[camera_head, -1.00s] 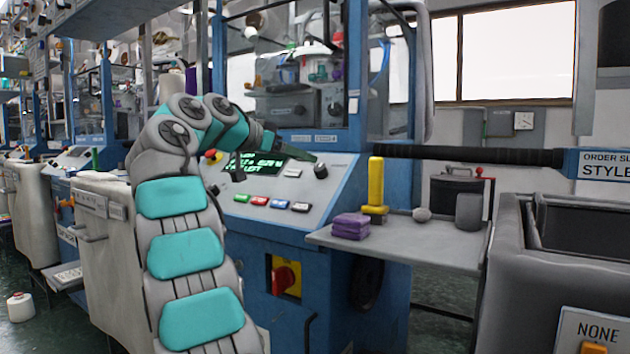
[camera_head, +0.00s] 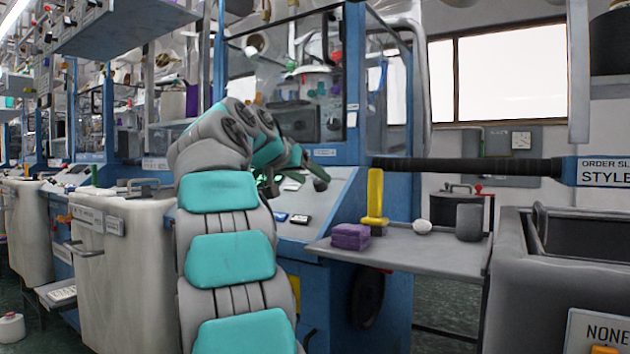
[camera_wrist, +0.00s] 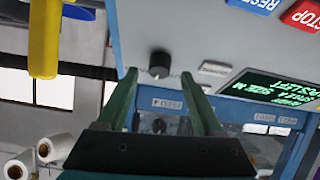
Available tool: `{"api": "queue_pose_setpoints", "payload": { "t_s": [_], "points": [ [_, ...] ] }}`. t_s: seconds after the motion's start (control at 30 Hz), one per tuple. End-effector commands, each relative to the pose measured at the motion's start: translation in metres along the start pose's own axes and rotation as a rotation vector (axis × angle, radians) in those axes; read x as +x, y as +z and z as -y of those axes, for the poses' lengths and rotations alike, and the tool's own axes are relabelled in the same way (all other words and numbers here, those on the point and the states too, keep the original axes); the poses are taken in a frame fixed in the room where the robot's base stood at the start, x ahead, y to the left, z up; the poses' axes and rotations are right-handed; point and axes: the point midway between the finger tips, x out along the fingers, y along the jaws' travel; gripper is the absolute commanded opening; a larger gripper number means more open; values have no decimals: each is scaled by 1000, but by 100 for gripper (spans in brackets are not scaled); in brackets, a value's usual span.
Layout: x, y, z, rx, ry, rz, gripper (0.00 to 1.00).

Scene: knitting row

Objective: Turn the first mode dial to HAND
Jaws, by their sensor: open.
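A round black dial (camera_wrist: 159,65) sits on the pale control panel (camera_wrist: 190,25) of the blue machine. In the wrist view the panel appears upside down. My gripper (camera_wrist: 159,76) is open, with its two green fingers apart and the dial showing between their tips. I cannot tell whether the fingers touch the panel. The dial's pointer and setting marks are too small to read. In the head view my gripper (camera_head: 308,168) is over the panel's upper right, and the dial (camera_head: 320,185) is just below it, partly hard to make out.
A lit green-text screen (camera_wrist: 277,87) and blue RESET (camera_wrist: 252,4) and red STOP (camera_wrist: 302,14) buttons share the panel. A side shelf (camera_head: 420,255) holds a yellow post-like object (camera_head: 375,195) and purple blocks (camera_head: 350,236). A dark bar (camera_head: 465,166) crosses at right.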

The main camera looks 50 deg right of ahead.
Motion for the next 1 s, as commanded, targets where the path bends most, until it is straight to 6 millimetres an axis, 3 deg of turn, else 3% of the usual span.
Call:
{"api": "queue_pose_setpoints", "payload": {
  "t_s": [0.2,0.43,1.0],
  "points": [
    [22,0,0,0,0,-1,68],
    [23,-1,0,1,0,-2,68],
    [23,-1,0,1,0,-2,5]
  ]
}}
